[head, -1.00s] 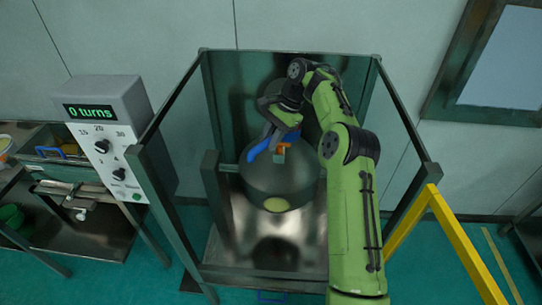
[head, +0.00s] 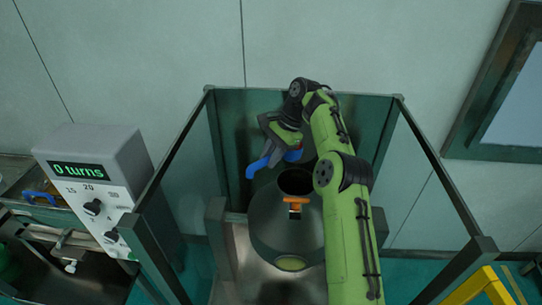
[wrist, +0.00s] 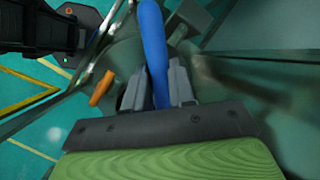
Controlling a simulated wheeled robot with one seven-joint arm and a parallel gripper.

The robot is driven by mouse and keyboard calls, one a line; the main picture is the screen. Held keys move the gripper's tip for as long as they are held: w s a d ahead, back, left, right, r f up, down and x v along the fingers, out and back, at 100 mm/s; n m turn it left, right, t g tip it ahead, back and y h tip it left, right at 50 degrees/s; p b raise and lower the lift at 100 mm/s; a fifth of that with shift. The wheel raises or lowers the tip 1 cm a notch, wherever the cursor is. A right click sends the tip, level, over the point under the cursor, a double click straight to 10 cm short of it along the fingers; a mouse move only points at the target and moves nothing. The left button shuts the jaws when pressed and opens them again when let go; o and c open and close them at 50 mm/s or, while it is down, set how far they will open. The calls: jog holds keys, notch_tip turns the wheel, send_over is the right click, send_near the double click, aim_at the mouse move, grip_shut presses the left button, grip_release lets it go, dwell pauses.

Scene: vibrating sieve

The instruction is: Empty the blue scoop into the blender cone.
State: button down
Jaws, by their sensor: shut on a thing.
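My gripper (head: 279,147) is shut on the blue scoop (head: 259,167), above and behind the blender cone in the head view. In the wrist view the blue scoop (wrist: 153,40) runs between the two grey fingers (wrist: 157,88). The scoop's contents cannot be seen. The blender cone (head: 278,240) is a dark grey vessel inside a framed enclosure. Its round top opening (head: 296,181) is uncovered and looks dark inside. The scoop appears beyond the opening's rim, up and left of it. An orange handle (head: 295,203) sits at the opening's near side and shows in the wrist view (wrist: 102,88).
Enclosure posts and rails (head: 170,150) stand around the cone on both sides. A control box (head: 95,165) reading "0 turns" is at left, with a bench (head: 60,285) beside it. A yellow frame (head: 480,290) stands at lower right.

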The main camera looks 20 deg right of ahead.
jog(key=shift+w+d+f, duration=0.1)
jog(key=shift+w+f, duration=0.1)
jog(key=shift+w, duration=0.55)
jog(key=shift+s+r+t+y, duration=0.15)
jog(key=shift+s+t, duration=0.15)
jog(key=shift+s, duration=0.2)
jog(key=shift+s+r+t+y, duration=0.15)
jog(key=shift+s+t, duration=0.15)
jog(key=shift+s, duration=0.2)
jog(key=shift+w+d+f+n+t+y, duration=0.1)
jog(key=shift+f+n+t+y, duration=0.15)
jog(key=shift+t, duration=0.35)
jog(key=shift+w+f+n+t+y, duration=0.15)
jog(key=shift+t+y, duration=0.2)
jog(key=shift+t, duration=0.25)
jog(key=shift+f+t, duration=0.15)
jog(key=shift+t, duration=0.25)
jog(key=t+y+b, duration=0.1)
jog(key=b, duration=0.1)
jog(key=f+n+t+y+b, duration=0.1)
jog(key=t+b, duration=0.1)
jog(key=shift+s+f, duration=0.3)
jog(key=shift+s, duration=0.05)
jog(key=t+y+b, duration=0.1)
jog(key=b, duration=0.2)
jog(key=shift+s+d+f+n+b, duration=0.1)
jog(key=shift+s+n+b, duration=0.1)
jog(key=shift+n+b, duration=0.15)
